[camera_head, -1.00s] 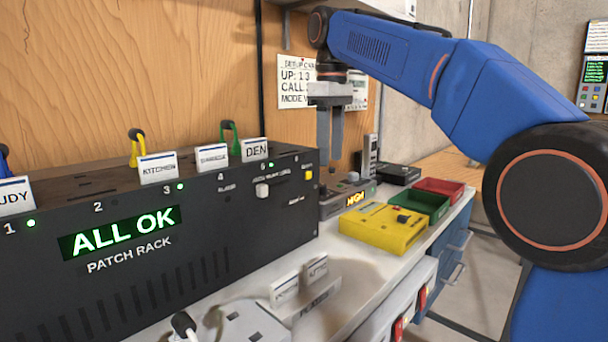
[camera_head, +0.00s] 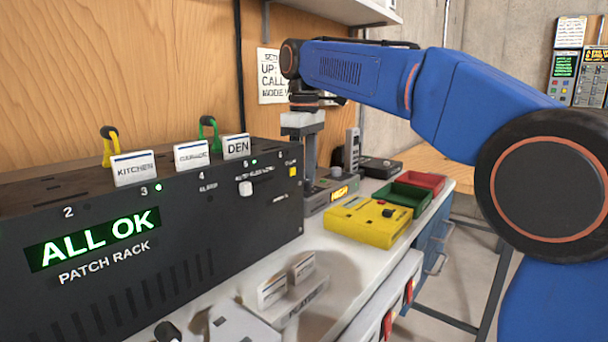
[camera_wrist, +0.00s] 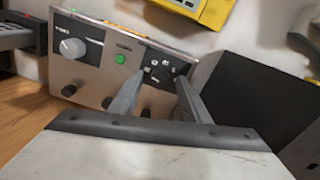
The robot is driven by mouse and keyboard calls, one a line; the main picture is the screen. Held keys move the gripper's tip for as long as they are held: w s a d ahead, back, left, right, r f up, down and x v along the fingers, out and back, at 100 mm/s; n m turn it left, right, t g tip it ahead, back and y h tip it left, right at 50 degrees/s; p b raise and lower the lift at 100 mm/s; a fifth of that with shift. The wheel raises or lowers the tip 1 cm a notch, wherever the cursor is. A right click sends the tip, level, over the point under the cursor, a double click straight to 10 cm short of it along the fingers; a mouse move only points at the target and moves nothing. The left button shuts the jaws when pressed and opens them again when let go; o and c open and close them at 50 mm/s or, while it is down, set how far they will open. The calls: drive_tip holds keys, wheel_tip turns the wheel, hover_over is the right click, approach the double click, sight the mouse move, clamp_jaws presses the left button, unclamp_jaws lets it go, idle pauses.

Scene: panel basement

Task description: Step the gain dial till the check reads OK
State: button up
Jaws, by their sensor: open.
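A grey control box (camera_head: 318,205) with a lit amber display (camera_head: 340,193), seeming to read HIGH, stands on the bench just past the patch rack. In the wrist view its face (camera_wrist: 95,75) shows a pale round knob (camera_wrist: 73,47), a green button (camera_wrist: 120,59) and a small dark dial (camera_wrist: 157,72) on a black patch. The labels are too blurred to tell which is the gain dial. My gripper (camera_head: 309,185) points down over the box's near left part. In the wrist view my open fingers (camera_wrist: 160,84) are on either side below the dark dial; contact cannot be told.
The black patch rack (camera_head: 200,255), reading ALL OK, stands close at the left. A yellow box (camera_head: 365,223), a green tray (camera_head: 405,197) and a red tray (camera_head: 425,182) lie right of the control box.

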drive_tip(key=c, duration=1)
drive_tip(key=shift+c, duration=0.2)
drive_tip(key=shift+m, duration=0.4)
drive_tip(key=m, duration=0.3)
drive_tip(key=shift+m, duration=2)
drive_tip(key=o, duration=1)
